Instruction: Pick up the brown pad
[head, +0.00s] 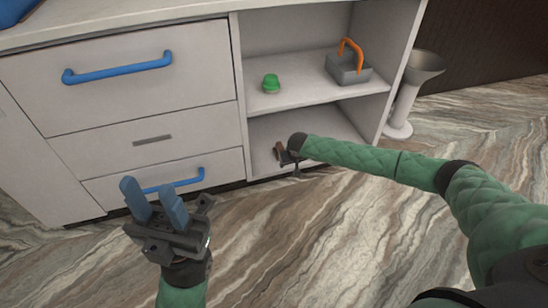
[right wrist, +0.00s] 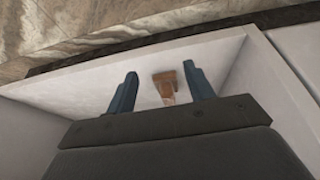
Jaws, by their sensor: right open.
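The brown pad (head: 279,150) is on the bottom shelf of the open cabinet, near its left side. In the right wrist view the brown pad (right wrist: 166,84) is a small brown piece between my right gripper's two blue-grey fingers (right wrist: 160,73), with a gap on each side. My right gripper is open and reaches into the lower compartment; in the head view my wrist hides most of it. My left gripper (head: 149,190) is open and empty, held in front of the drawers.
A green item (head: 271,84) and a grey caddy with an orange handle (head: 348,70) stand on the upper shelf (head: 300,96). The shelf and cabinet sides close in around my right gripper. A white pedestal with a grey bowl (head: 407,95) stands right of the cabinet.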

